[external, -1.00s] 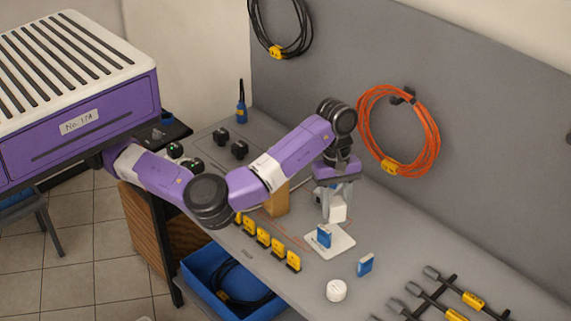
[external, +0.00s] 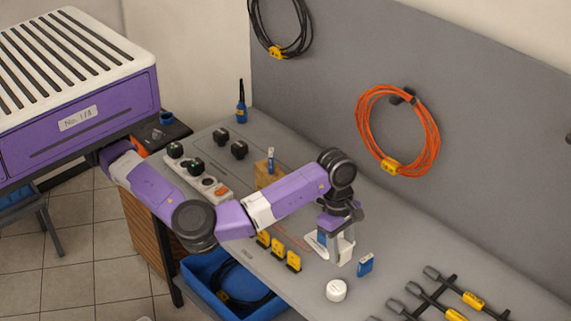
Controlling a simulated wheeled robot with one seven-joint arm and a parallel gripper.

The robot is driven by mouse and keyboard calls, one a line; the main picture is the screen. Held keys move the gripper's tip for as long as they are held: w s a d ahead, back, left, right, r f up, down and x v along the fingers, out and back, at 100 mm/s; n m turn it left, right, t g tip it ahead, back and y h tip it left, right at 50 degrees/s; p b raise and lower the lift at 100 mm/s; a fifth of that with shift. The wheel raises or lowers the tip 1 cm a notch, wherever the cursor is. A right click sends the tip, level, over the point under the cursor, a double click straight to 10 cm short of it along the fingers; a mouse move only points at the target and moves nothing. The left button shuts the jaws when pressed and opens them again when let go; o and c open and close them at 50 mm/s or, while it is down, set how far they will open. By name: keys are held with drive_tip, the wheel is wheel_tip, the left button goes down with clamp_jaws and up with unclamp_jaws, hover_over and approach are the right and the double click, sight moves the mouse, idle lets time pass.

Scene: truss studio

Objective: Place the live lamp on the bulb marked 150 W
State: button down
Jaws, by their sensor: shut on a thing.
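My gripper (external: 342,246) is shut on a small white object (external: 346,252), low over the desk's front half, between a white plate and an upright blue-and-white pack. I cannot tell whether that object is the live lamp. The pack (external: 365,265) stands just right of my gripper, apart from it. Another blue pack (external: 322,238) stands on the white plate (external: 313,246), partly behind my gripper. A third blue-and-white pack (external: 271,158) stands on a wooden block (external: 266,176). No 150 W marking is legible.
A white round piece (external: 336,290) lies near the front edge. Yellow blocks (external: 278,248) stand in a row, partly behind my arm. A power strip (external: 197,168) with black plugs is at the left; dark bars (external: 433,300) with yellow tags lie at the right. A blue bin (external: 200,280) is below.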

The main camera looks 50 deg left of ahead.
wheel_tip(320, 180, down, 11)
drive_tip(key=shift+f+p, duration=0.1)
drive_tip(key=shift+p, duration=0.2)
drive_tip(key=shift+f, duration=0.1)
drive_tip(key=c, duration=0.9)
unclamp_jaws()
drive_tip(key=shift+o, duration=0.2)
drive_tip(key=r, duration=0.4)
drive_tip(key=a+r, duration=0.1)
drive_tip(key=r, duration=0.3)
drive_tip(key=a+r+b, duration=0.1)
drive_tip(key=r, duration=0.3)
drive_tip(key=shift+r, duration=0.15)
